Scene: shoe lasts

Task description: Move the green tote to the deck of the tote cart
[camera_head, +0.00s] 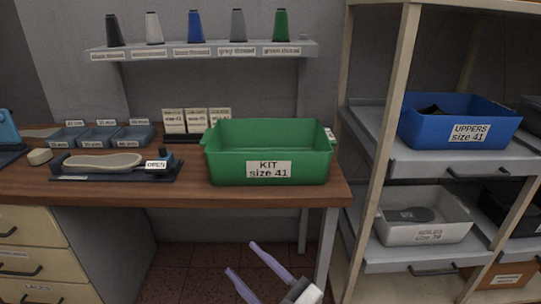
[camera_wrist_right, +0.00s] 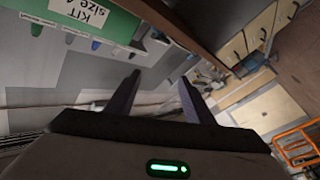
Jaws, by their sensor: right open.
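The green tote (camera_head: 268,172), labelled "KIT size 41", stands upright near the right end of the wooden workbench (camera_head: 110,190). It looks empty, though its floor is mostly hidden by the front wall. Part of it shows at the top left of the right wrist view (camera_wrist_right: 97,22). My right gripper (camera_head: 242,257) is open and empty, low in front of the bench and below the tote, apart from it. Its two purple fingers (camera_wrist_right: 160,82) stand apart in the wrist view. My left gripper is not in view. I cannot make out the tote cart for certain.
An orange frame (camera_wrist_right: 298,148) shows at the wrist view's right edge. A shelf rack right of the bench holds a blue tote (camera_head: 460,110) and a white tote (camera_head: 425,212). A shoe fixture (camera_head: 115,165) and grey trays (camera_head: 100,138) occupy the bench's left. A thread shelf (camera_head: 200,50) hangs above.

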